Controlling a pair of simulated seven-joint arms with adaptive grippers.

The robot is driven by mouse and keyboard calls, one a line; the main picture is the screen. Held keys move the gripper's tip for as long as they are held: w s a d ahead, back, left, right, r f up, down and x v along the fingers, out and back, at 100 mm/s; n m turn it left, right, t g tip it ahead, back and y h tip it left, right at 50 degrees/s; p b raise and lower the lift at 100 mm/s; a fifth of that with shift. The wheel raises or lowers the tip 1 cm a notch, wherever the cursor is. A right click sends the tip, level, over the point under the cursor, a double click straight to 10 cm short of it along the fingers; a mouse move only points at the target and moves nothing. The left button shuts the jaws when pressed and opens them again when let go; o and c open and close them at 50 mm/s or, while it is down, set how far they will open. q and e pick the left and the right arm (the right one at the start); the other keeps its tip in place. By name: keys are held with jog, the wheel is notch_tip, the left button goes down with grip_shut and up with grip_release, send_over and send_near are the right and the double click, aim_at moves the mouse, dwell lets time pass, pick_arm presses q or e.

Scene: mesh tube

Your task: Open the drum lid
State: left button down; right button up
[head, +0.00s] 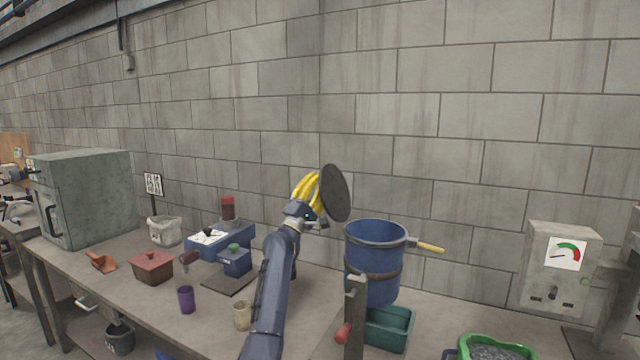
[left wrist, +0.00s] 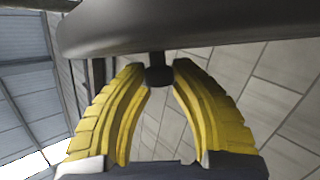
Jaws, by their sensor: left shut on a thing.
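The drum (head: 372,262) is a blue cylinder on the bench, right of centre in the head view, and its top is open. The dark round lid (head: 336,193) is off the drum, tilted nearly on edge in the air above and left of its rim. My left gripper (head: 313,190), with yellow fingers, is shut on the lid's small dark knob (left wrist: 158,74). In the left wrist view the lid's dark underside or face (left wrist: 180,28) crosses the top, and the fingertips of my left gripper (left wrist: 158,72) close around the knob. My right gripper is not in view.
A teal bin (head: 390,327) sits in front of the drum, and a post with a red handle (head: 352,318) stands close by. Cups, boxes and a grey cabinet (head: 85,195) fill the left side. A gauge box (head: 560,262) stands right.

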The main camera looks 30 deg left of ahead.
pick_arm(q)
jog(key=c, duration=1.1)
grip_release()
jog(key=d+v, duration=0.1)
jog(key=v, duration=1.1)
jog(key=shift+a, duration=0.45)
jog(key=shift+w, duration=0.1)
